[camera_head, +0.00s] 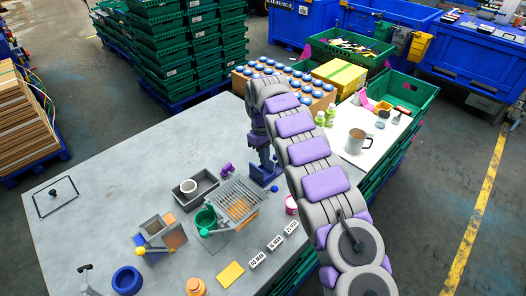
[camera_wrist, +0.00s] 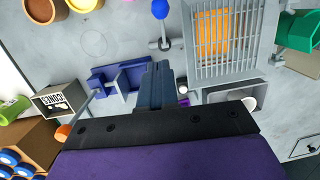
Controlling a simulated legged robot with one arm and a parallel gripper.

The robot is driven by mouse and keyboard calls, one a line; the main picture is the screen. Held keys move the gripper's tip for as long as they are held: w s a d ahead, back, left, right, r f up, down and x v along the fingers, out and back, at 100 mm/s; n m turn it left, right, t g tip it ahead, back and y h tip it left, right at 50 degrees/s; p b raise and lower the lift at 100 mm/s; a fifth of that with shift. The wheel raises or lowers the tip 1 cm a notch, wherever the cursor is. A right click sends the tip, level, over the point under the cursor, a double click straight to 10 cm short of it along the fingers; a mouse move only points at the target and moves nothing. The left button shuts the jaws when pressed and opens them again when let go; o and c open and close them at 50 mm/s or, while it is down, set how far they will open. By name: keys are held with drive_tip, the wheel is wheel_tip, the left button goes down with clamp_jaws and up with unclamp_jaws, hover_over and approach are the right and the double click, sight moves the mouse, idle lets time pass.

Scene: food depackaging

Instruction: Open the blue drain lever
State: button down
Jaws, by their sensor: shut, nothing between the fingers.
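The blue drain lever has a blue ball knob (camera_wrist: 160,9) at the top of the wrist view, on a thin metal rod running to a pivot beside the grated box (camera_wrist: 225,42). In the head view the knob (camera_head: 275,188) shows as a small blue ball right of the grated box (camera_head: 235,205). Orange material shows under the grate. My gripper (camera_wrist: 157,68) is shut and empty, its fingertips a little short of the lever's pivot and apart from the knob. In the head view my gripper (camera_head: 263,153) points down over the table; its fingertips are hard to make out.
A blue stand (camera_wrist: 112,80) is close beside my fingers. A grey tray with a white cup (camera_head: 189,186), a green cup (camera_head: 205,217) and a small box with a yellow-knobbed lever (camera_head: 140,251) lie left of the grate.

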drive_tip(key=s+d+f, duration=0.2)
drive_tip(key=s+f, duration=0.1)
drive_tip(key=f, duration=0.3)
drive_tip(key=shift+s, duration=0.35)
drive_tip(key=shift+d+f, duration=0.1)
drive_tip(key=shift+f, duration=0.05)
idle(0.3)
drive_tip(key=shift+s+d+f, duration=0.4)
drive_tip(key=shift+s+d, duration=0.3)
drive_tip(key=shift+s, duration=0.05)
drive_tip(key=shift+w, duration=0.1)
